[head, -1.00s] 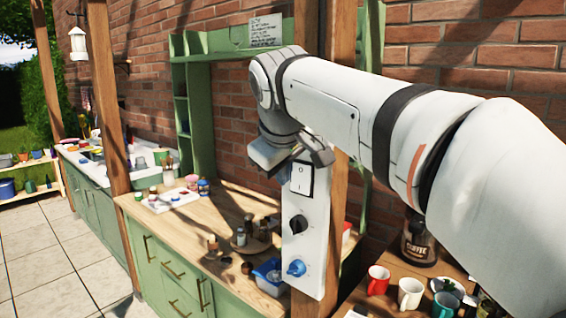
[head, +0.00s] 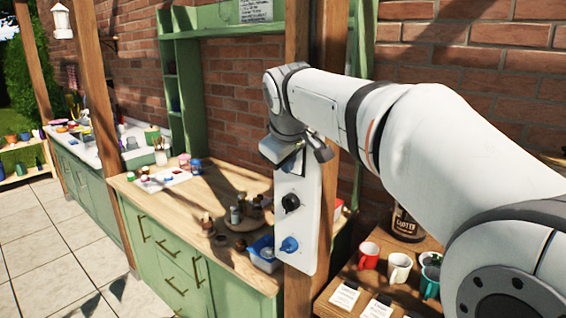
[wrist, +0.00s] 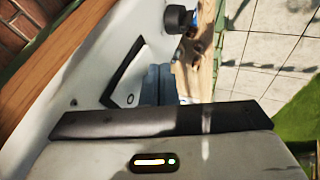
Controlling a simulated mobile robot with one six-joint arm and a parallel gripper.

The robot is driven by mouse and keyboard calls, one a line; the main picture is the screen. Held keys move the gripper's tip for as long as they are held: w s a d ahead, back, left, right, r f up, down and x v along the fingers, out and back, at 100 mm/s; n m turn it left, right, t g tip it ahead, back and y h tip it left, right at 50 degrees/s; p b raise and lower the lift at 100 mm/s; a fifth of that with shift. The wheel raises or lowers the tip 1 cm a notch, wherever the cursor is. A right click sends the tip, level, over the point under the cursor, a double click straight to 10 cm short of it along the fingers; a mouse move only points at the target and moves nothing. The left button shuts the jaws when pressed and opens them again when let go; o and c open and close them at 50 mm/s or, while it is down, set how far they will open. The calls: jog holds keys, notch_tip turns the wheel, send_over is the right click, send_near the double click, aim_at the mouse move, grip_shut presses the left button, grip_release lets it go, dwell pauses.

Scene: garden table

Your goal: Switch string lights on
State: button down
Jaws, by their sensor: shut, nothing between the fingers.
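A white control panel (head: 296,215) is fixed upright on a wooden post. It carries a rocker switch, a black knob (head: 291,203) and a blue knob (head: 289,244). The rocker switch (wrist: 128,80), white in a black frame, shows in the wrist view; in the head view my gripper mostly hides it. My gripper (head: 292,158) is at the panel's top, in front of the rocker. In the wrist view its closed grey-blue fingers (wrist: 158,80) are empty beside the rocker; I cannot tell whether they touch it. No string lights are visible.
The wooden post (head: 303,40) stands behind the panel. A wooden counter (head: 185,205) with bottles and a blue tub (head: 264,254) lies to the left. Mugs (head: 398,268) and cards stand on a lower-right table. The paved floor (head: 45,255) at left is open.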

jog(key=shift+w, duration=0.1)
dwell(0.3)
jog(key=shift+r+p, duration=0.6)
jog(key=shift+r, duration=0.2)
jog(key=shift+a, duration=0.1)
